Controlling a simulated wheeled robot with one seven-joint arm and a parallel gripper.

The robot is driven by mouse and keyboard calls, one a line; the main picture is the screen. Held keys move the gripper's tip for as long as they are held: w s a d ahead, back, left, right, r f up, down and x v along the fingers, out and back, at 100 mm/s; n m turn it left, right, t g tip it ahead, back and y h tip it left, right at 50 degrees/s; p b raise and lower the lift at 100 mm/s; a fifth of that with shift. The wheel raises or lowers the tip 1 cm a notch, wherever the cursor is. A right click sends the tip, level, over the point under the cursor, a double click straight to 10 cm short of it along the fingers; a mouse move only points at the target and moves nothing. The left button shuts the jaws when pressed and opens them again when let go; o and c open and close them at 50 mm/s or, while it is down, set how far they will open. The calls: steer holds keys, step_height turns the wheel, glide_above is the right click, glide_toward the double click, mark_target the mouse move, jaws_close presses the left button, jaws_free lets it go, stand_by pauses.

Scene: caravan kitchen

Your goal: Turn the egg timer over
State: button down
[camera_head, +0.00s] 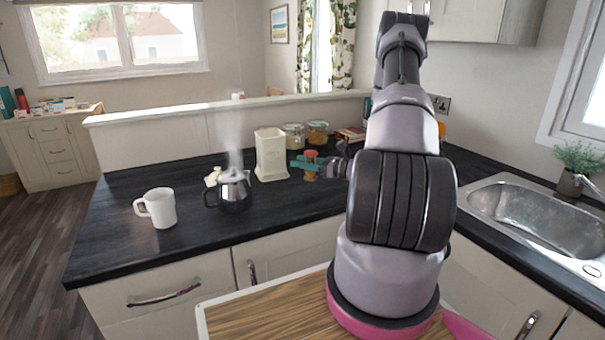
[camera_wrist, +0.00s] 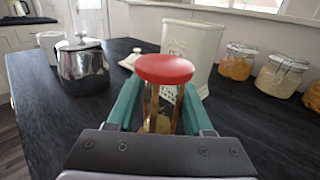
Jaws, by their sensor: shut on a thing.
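The egg timer (camera_wrist: 165,69) has a round red end cap facing up, with wooden posts and a glass below it. In the wrist view it stands between the teal fingers of my gripper (camera_wrist: 158,108), which are shut on its sides. In the head view the timer (camera_head: 311,166) is small, and my gripper (camera_head: 305,164) reaches it from the right, just above the dark worktop. The lower end of the timer is partly hidden in the wrist view. I cannot tell whether it touches the worktop.
A cream canister (camera_head: 271,157) stands left of the timer, with a steaming metal pot (camera_head: 234,190) and a white mug (camera_head: 160,208) further left. Glass jars (camera_head: 317,133) stand behind. The worktop (camera_head: 290,204) in front is clear. A sink (camera_head: 540,215) is at right.

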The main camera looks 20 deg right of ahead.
step_height(320, 180, up, 11)
stand_by(0.5)
stand_by(0.3)
